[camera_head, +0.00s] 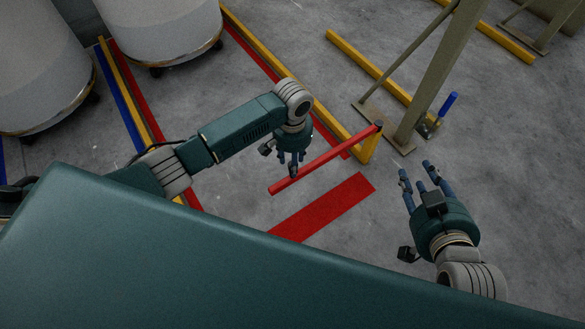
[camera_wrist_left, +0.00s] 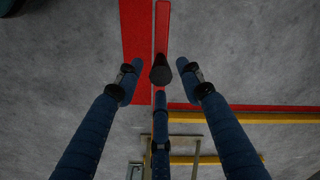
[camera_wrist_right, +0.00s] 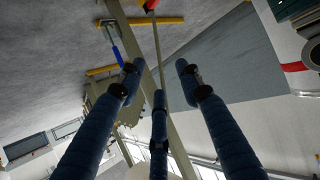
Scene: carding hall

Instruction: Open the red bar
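The red bar (camera_head: 335,154) is a long, thin bar. It runs from a yellow post at its right end to a free end at the lower left, above the floor. In the left wrist view the bar (camera_wrist_left: 162,28) runs up the middle, with a dark round knob (camera_wrist_left: 161,70) on it. My left gripper (camera_head: 293,168) is over the bar near its free end. Its fingers (camera_wrist_left: 160,82) are apart on either side of the knob and do not visibly close on it. My right gripper (camera_head: 422,178) is open and empty, to the right of the bar.
A yellow post (camera_head: 370,147) stands at the bar's right end. A blue-handled lever (camera_head: 447,105) is by a grey-green frame (camera_head: 430,85). Pale drums (camera_head: 165,28) stand upper left. A red floor patch (camera_head: 325,207) lies below the bar. Grey floor is clear between the bar and the right gripper.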

